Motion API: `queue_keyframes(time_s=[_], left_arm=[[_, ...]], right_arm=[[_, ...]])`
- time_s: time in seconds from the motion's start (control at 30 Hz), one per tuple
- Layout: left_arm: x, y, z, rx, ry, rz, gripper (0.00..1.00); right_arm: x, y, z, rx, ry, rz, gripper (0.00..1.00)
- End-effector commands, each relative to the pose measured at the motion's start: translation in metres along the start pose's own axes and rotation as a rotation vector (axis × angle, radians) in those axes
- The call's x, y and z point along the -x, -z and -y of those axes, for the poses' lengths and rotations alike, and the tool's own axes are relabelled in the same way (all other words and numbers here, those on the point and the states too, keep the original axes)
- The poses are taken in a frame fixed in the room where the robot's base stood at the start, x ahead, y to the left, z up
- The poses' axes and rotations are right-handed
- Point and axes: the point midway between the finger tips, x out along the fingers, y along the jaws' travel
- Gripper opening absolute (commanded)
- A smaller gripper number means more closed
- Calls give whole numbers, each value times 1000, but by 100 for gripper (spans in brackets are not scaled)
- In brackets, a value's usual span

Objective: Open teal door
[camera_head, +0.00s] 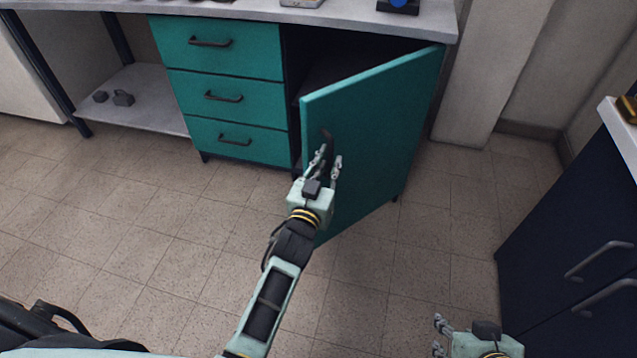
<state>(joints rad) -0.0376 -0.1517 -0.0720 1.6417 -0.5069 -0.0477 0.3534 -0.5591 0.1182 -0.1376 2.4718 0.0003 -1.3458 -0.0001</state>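The teal door (374,125) stands ajar, swung out from the right side of the cabinet below the counter. Its dark handle (327,138) is near the door's free edge, partly hidden by my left gripper. My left gripper (328,160) is at the handle, with its fingers on either side of the handle's lower part. I cannot tell whether the fingers press on it. My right gripper (439,334) is low at the bottom right, away from the door, its fingers apart with nothing between them.
Three teal drawers (222,97) with dark handles are left of the door opening. A grey counter (250,14) runs above. A dark blue cabinet (570,230) stands at the right. Tiled floor (180,235) in front of the drawers is clear.

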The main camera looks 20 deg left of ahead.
Motion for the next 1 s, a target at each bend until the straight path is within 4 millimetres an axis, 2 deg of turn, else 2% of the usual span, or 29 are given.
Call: queue_keyframes(time_s=[0.3,0.5,0.7,0.93,1.0], left_arm=[[66,-2,2,-2,3,6,19],[93,-2,3,-1,4,4,19],[102,-1,3,-3,5,4,19],[102,-1,3,-3,5,3,19],[102,-1,4,-1,4,3,13]], right_arm=[[0,0,0,0,-1,-1,40],[0,1,0,0,-1,-1,40],[0,1,0,0,-1,-1,40],[0,1,0,0,-1,-2,40],[0,1,0,0,-1,-1,40]])
